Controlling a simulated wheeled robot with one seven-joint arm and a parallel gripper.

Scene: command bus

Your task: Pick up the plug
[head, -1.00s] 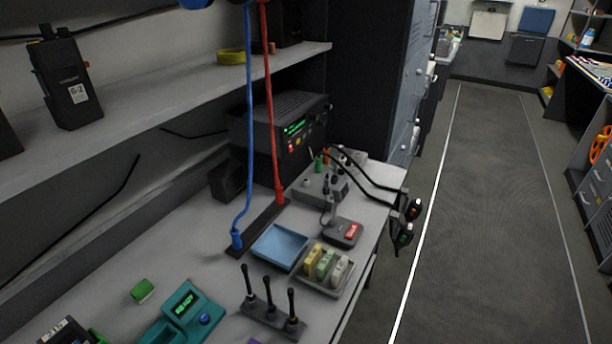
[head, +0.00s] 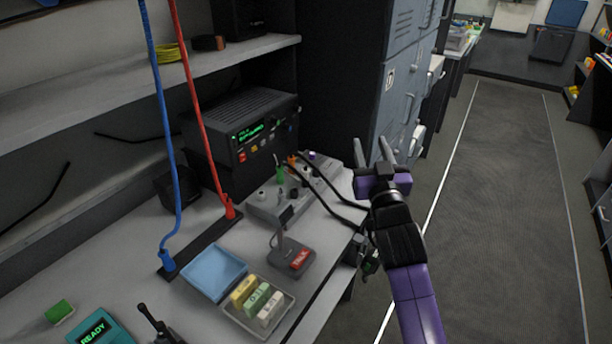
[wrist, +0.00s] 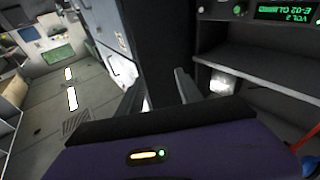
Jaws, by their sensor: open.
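The task's plug could be one of several cable ends, and I cannot tell which. Two black cables (head: 328,199) run from the grey jack box (head: 280,204) over the bench's right edge. Their dark hanging plugs (head: 369,262) show below the edge in the head view, partly hidden by my arm. A blue plug (head: 167,262) and a red plug (head: 229,207) stand in the black strip (head: 200,243). My gripper (head: 388,150) is open and empty, raised beyond the bench's right edge, above the hanging plugs. In the wrist view, its fingers (wrist: 157,92) are apart with nothing between them.
A black radio unit (head: 240,130) stands behind the jack box. A blue tray (head: 214,273), a tray of coloured blocks (head: 285,324) and a red-button TALK device (head: 291,260) lie on the bench. Grey cabinets (head: 402,95) stand behind my gripper. The aisle floor (head: 500,220) is clear.

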